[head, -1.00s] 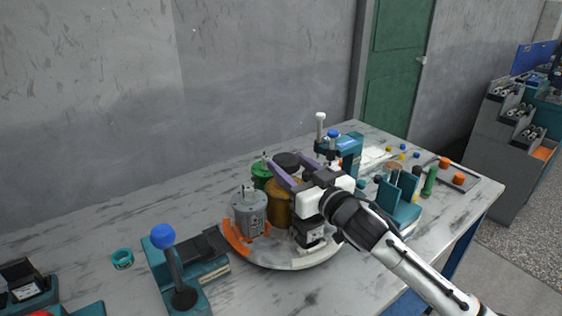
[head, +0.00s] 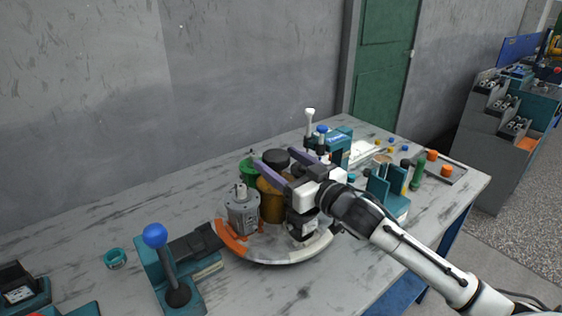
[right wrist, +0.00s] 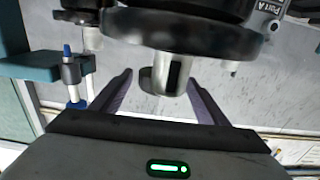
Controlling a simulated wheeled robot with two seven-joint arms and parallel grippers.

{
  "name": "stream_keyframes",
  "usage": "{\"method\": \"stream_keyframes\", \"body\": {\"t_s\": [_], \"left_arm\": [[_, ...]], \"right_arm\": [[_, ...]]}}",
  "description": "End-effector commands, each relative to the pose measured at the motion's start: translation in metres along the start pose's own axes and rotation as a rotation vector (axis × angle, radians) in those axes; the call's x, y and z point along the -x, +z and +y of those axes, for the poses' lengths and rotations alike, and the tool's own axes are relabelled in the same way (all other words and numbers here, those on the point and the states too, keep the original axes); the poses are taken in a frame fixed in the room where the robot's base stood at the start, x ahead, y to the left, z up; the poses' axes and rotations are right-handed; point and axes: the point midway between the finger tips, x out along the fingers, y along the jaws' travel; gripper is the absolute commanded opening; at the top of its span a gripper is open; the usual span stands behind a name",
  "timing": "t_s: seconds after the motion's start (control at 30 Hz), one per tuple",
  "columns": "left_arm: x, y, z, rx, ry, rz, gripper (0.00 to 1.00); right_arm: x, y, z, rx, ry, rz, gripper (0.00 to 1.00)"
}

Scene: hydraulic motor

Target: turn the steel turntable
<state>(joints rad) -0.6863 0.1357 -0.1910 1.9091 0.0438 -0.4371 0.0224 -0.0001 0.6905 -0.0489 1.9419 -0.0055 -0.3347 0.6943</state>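The round turntable (head: 285,258) sits on the marble-look table, with an orange section on its left rim. It carries a grey motor (head: 242,212), a brass-coloured cylinder (head: 270,203), a green part (head: 248,170) and a black-topped part (head: 275,160). My right gripper (head: 271,156) reaches over the turntable among these parts, its purple fingers apart. The right wrist view shows the open fingers (right wrist: 160,88) on either side of a metal shaft (right wrist: 165,72) below a black disc (right wrist: 185,35). Contact cannot be told. My left gripper is out of view.
A teal lever unit with a blue ball (head: 155,235) stands left of the turntable. A teal press (head: 340,143) stands behind, and a teal bracket (head: 385,195) to the right. A tray (head: 445,170) with orange pieces lies at the far right.

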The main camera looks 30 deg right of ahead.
Motion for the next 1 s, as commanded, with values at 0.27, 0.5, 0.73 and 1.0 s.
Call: {"method": "stream_keyframes", "body": {"t_s": [0.27, 0.5, 0.73, 1.0], "left_arm": [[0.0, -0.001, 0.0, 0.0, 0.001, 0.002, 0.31], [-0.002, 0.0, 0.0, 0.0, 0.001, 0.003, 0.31], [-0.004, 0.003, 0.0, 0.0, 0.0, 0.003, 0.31], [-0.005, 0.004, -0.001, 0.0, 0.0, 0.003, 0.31]], "right_arm": [[0.0, -0.001, 0.0, -0.001, 0.001, 0.001, 0.7], [0.019, 0.001, 0.0, -0.001, 0.001, -0.001, 0.7], [0.059, 0.002, 0.0, -0.001, 0.0, -0.003, 0.7], [0.094, 0.001, 0.0, -0.002, 0.001, -0.001, 0.7]]}}
